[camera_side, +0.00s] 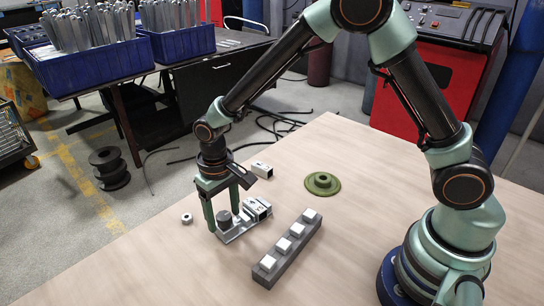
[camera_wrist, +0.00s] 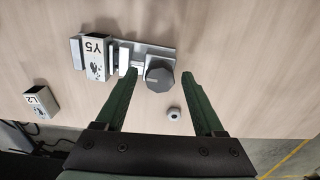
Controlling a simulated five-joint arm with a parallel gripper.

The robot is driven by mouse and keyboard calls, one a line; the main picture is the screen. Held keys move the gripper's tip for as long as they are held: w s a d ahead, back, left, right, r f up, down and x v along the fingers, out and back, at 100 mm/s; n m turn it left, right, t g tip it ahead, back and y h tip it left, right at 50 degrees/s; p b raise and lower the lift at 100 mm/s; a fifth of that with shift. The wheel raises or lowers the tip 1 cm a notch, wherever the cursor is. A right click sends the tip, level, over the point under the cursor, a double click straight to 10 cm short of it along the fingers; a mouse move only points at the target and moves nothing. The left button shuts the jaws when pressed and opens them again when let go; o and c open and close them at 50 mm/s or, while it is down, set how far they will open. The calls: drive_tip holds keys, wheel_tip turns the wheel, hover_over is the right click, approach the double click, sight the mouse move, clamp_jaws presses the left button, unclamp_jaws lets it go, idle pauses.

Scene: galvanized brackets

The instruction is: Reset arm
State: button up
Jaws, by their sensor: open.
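My gripper (camera_side: 223,221) is open and points down over the table, with its green fingers apart. In the wrist view its fingertips (camera_wrist: 158,76) lie on either side of a dark grey knob (camera_wrist: 160,70), which appears between them; I cannot tell whether they touch it. The knob (camera_side: 225,218) sits at one end of a galvanized metal bracket (camera_side: 236,232) lying on the table. A silvery block marked Y5 (camera_wrist: 95,57) is at the bracket's other end, and it also shows in the side view (camera_side: 258,208).
A block marked L2 (camera_wrist: 40,98) and a small metal ring (camera_side: 187,218) lie nearby. A dark bar with several pale square blocks (camera_side: 268,263) is to the right. A green flanged disc (camera_side: 322,184) lies behind it. The table's front left is clear.

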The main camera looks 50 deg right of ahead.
idle(0.4)
clamp_jaws()
drive_tip(key=m, duration=0.8)
drive_tip(key=shift+m, duration=0.4)
drive_tip(key=m, duration=0.4)
drive_tip(key=shift+m, duration=0.4)
drive_tip(key=m, duration=0.4)
